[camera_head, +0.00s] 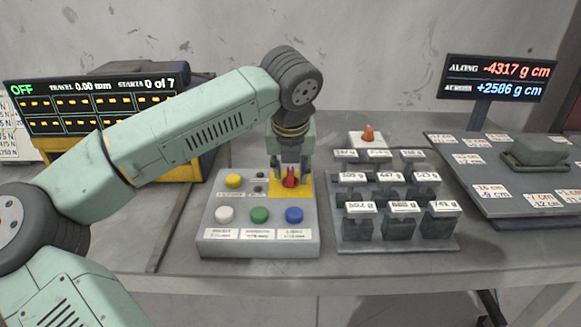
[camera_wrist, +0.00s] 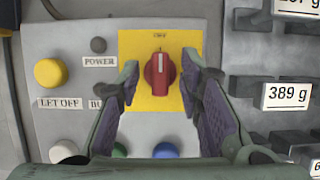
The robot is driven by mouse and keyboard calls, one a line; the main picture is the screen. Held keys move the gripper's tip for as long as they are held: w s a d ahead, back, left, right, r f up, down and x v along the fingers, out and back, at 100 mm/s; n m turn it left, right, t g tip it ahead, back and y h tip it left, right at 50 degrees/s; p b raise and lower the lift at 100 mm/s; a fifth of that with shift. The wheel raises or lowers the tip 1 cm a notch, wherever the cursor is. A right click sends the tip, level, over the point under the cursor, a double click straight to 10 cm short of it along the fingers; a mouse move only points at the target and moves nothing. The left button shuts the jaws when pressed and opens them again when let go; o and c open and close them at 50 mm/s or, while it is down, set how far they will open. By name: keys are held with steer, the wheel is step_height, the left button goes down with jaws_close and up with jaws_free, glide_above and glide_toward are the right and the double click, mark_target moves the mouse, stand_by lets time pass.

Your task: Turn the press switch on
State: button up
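The press switch is a red rotary knob (camera_head: 290,180) on a yellow plate at the back right of the grey control box (camera_head: 258,243). In the wrist view the knob (camera_wrist: 160,76) has a white mark at its top, pointing away from my wrist. My gripper (camera_head: 291,170) is above the yellow plate, pointing down. In the wrist view its fingers (camera_wrist: 161,82) are open on the left and right of the knob, with a gap on each side. The display (camera_head: 95,105) at the back left reads OFF.
The box also has a yellow button (camera_head: 234,181), a white button (camera_head: 224,214), a green button (camera_head: 259,215) and a blue button (camera_head: 294,215). Close on the right stands a rack of labelled weights (camera_head: 402,226). A plate with labels (camera_head: 490,200) lies farther right.

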steer(key=shift+c, duration=0.3)
jaws_close()
stand_by(0.3)
